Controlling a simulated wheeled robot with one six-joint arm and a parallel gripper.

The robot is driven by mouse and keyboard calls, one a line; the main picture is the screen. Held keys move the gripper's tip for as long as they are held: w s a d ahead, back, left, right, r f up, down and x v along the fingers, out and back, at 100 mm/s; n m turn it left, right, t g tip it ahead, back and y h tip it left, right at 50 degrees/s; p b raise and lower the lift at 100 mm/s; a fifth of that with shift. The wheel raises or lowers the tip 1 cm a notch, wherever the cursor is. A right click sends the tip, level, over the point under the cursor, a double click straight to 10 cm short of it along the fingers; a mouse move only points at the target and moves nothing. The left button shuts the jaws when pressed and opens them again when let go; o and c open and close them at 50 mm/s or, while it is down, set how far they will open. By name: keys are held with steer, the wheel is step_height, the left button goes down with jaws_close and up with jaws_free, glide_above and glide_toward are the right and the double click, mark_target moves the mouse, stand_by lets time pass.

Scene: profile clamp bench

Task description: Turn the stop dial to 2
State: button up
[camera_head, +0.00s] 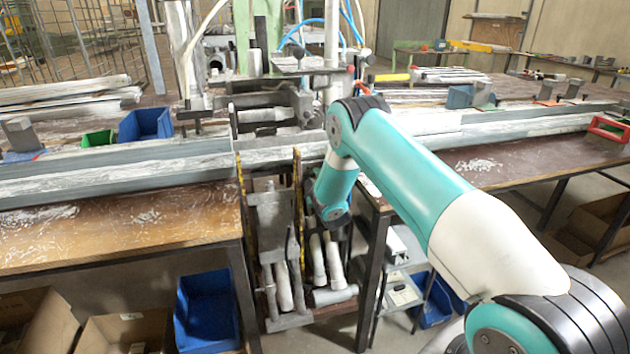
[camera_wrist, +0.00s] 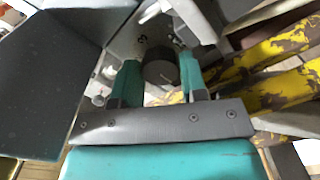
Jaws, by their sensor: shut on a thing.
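The stop dial (camera_wrist: 160,67) is a dark round knob in the wrist view, on a grey metal face of the machine. My gripper (camera_wrist: 160,72) has one teal finger on each side of it and is shut on it. No numbers or pointer can be read on the dial, so its setting cannot be told. In the head view my arm reaches down to the front of the clamp machine, between the two benches. My fingers and the dial are hidden there.
A large dark grey panel (camera_wrist: 75,65) stands close at the left in the wrist view. Worn yellow bars (camera_wrist: 275,85) run close by at the right. In the head view, long metal profiles (camera_head: 120,172) lie across the benches, and a blue bin (camera_head: 207,312) stands below the left bench.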

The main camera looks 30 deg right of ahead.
steer(key=shift+f+b, duration=0.1)
steer(key=shift+b, duration=0.3)
steer(key=shift+m+b, duration=11.8)
steer(key=shift+b, duration=1.35)
steer(key=o, duration=0.9)
